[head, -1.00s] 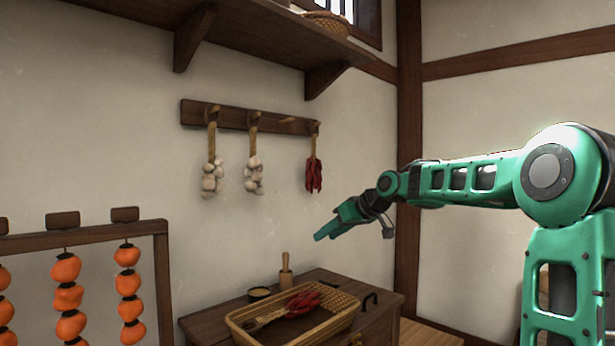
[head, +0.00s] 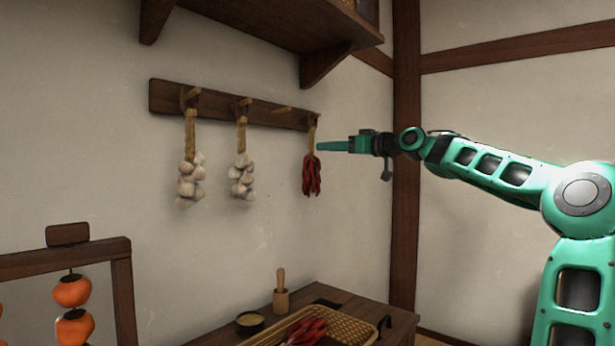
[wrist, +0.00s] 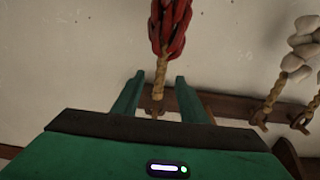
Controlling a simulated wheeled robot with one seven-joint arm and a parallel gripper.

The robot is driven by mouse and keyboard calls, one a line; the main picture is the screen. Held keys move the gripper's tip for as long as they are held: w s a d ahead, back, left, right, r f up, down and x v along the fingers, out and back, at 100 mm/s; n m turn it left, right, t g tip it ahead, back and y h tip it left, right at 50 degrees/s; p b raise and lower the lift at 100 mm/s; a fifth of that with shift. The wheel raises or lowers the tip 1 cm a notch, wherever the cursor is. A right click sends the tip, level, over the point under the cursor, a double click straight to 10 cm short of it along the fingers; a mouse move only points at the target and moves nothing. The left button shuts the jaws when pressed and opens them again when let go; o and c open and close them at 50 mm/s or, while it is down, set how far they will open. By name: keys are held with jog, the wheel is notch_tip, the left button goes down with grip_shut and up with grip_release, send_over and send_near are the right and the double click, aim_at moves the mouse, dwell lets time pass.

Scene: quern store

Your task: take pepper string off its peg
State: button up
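The pepper string (head: 311,174), a bunch of red peppers on a tan braided cord, hangs from the rightmost peg (head: 314,117) of the dark wall rail (head: 225,107). My gripper (head: 320,145) is level with its cord in the head view, at its right side. In the wrist view the red peppers (wrist: 170,25) and cord (wrist: 160,78) show beyond my gripper (wrist: 156,82). I cannot tell whether the cord is inside the fingers; nothing is gripped.
Two garlic strings (head: 189,178) (head: 242,175) hang to the left; one peg (head: 282,109) between is bare. A shelf (head: 300,30) is above.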

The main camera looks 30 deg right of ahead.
aim_at(314, 149)
jog(key=shift+f+x, duration=0.2)
jog(key=shift+x, duration=3.7)
jog(key=shift+a, duration=0.1)
grip_shut()
